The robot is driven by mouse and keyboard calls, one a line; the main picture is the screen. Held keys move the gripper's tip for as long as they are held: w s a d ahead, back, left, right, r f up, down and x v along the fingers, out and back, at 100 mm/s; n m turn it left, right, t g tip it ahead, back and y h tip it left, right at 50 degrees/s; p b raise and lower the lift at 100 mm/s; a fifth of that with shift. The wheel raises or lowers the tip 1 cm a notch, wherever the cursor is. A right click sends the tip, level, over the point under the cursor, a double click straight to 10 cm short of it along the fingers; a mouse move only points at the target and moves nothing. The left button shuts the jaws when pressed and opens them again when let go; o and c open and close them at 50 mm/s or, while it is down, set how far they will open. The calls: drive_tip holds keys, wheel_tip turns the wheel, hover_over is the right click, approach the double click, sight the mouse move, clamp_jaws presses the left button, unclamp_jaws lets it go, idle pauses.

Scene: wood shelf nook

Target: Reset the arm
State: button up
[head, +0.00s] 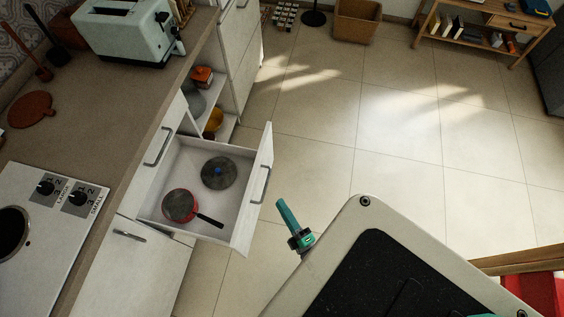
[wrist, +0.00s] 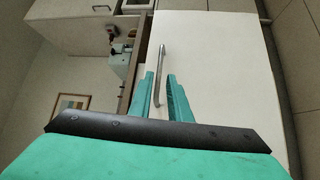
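My gripper (head: 283,207) is in the middle of the head view, to the right of the open drawer's front and apart from it. In the wrist view its two green fingers (wrist: 161,78) are spread with a gap between them and nothing held. The drawer's metal handle (wrist: 161,60) shows beyond and between the fingertips there. In the head view the same handle (head: 265,184) is on the outer face of the white drawer (head: 232,232).
The drawer stands pulled out, holding a red pan (head: 180,205) and a dark round lid (head: 219,172). The counter (head: 110,100) with toaster (head: 125,35) and stove (head: 45,245) is at left. The tiled floor (head: 400,120) is clear at right; a cardboard box (head: 357,22) stands far back.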

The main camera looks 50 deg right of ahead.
idle(0.3)
drive_tip(key=s+a+r+m+g+y, duration=0.1)
drive_tip(key=s+a+r+m+y, duration=0.2)
drive_tip(key=a+r+m, duration=0.3)
drive_tip(key=s+a+r+m+g+y, duration=0.2)
drive_tip(key=a+r+m, duration=0.4)
drive_tip(key=a+r, duration=0.9)
drive_tip(key=s+a+y, duration=0.1)
drive_tip(key=a, duration=0.2)
drive_tip(key=shift+s+m, duration=0.3)
drive_tip(key=shift+s, duration=0.1)
drive_tip(key=shift+w, duration=0.1)
